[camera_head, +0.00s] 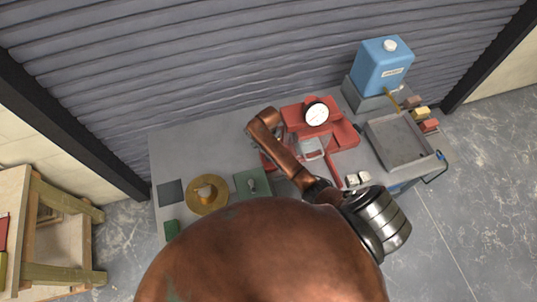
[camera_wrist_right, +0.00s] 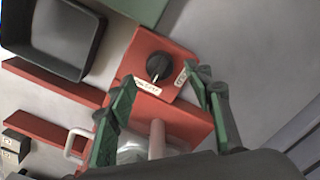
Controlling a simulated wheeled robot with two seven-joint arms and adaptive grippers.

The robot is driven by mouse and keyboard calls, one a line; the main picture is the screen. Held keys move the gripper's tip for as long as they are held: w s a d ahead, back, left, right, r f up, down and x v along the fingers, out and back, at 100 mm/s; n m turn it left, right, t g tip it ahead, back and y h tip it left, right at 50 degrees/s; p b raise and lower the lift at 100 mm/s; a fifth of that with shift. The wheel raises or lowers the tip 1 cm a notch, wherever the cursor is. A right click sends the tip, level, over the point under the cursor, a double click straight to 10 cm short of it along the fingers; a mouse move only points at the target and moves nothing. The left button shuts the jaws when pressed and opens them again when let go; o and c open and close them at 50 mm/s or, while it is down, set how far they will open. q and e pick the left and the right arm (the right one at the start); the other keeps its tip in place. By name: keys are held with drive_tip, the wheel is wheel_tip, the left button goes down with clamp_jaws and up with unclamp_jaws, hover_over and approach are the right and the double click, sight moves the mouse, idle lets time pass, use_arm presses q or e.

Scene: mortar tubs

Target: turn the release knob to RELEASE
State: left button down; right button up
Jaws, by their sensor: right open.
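The release knob (camera_wrist_right: 158,67) is a round black knob with a pale pointer mark, on top of a red housing (camera_wrist_right: 185,118) in the right wrist view. The mark points down in that picture, near a white label (camera_wrist_right: 147,86); a second label (camera_wrist_right: 181,76) is to its right. I cannot read either label surely. My right gripper (camera_wrist_right: 161,76) is open, its green fingers on either side of the knob in the picture; whether they touch it I cannot tell. In the head view the red press (camera_head: 345,134) is partly behind my arm, which hides the knob. My left gripper is not in view.
A white-faced gauge (camera_head: 317,114) sits on the press. A blue container (camera_head: 383,66) stands at the back right, behind a grey tray (camera_head: 372,128). A brass-coloured dish (camera_head: 207,208) and a green plate (camera_head: 242,180) are at the left. The bench's back left is clear.

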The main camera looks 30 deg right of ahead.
wheel_tip(320, 180, up, 8)
drive_tip(key=shift+f, duration=0.1)
idle(0.7)
